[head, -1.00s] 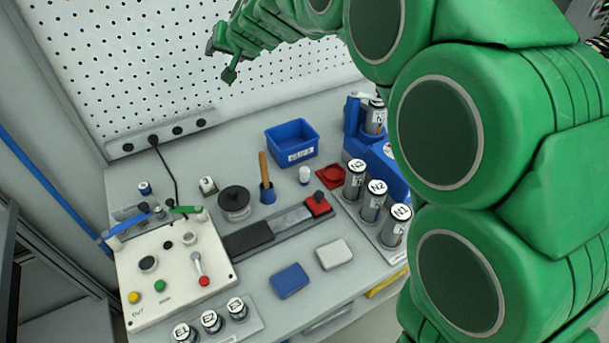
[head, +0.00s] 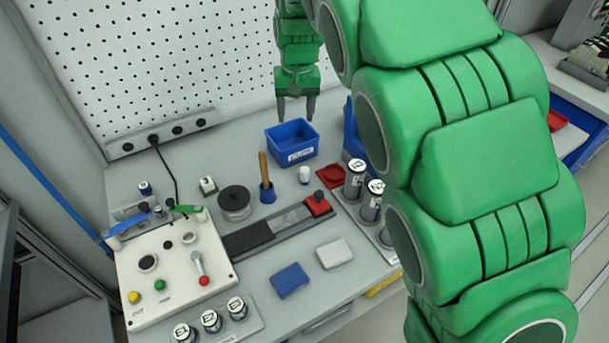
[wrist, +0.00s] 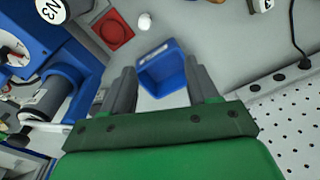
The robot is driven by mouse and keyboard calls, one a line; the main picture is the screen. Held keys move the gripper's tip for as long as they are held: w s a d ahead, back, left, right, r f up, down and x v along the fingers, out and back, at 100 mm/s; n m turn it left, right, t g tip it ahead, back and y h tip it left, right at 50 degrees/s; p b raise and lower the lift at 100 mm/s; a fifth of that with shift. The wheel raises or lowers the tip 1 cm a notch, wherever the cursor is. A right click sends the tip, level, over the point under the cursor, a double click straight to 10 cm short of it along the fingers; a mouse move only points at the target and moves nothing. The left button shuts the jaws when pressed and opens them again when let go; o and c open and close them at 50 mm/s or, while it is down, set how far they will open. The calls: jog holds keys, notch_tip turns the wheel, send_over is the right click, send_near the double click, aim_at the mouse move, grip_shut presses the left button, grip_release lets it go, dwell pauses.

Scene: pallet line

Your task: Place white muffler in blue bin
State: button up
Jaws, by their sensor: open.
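A small white cylinder, which I take to be the white muffler (head: 304,174), stands on the bench in front of the blue bin. In the wrist view it is a white round shape (wrist: 145,21) beyond the bin. The open-topped blue bin (head: 279,147) sits near the back of the bench with a white label on its front. In the wrist view the bin (wrist: 174,64) looks empty between my fingers. My gripper (head: 296,117) is open and empty, pointing down above the rear part of the bin.
A red tray (head: 331,176) and labelled cylinders (head: 354,180) stand right of the muffler. The pegboard (head: 170,60) rises behind. A blue fixture (wrist: 75,60) is at left in the wrist view.

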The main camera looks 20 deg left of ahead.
jog(key=d, duration=0.2)
send_over(305, 168)
jog(key=shift+h, duration=0.4)
jog(key=f, duration=1.3)
jog(key=shift+s+a+f, duration=0.2)
jog(key=shift+f, duration=0.15)
jog(key=shift+w+d+f, duration=0.1)
jog(key=shift+d+f, duration=0.05)
jog(key=shift+f, duration=2.6)
grip_shut()
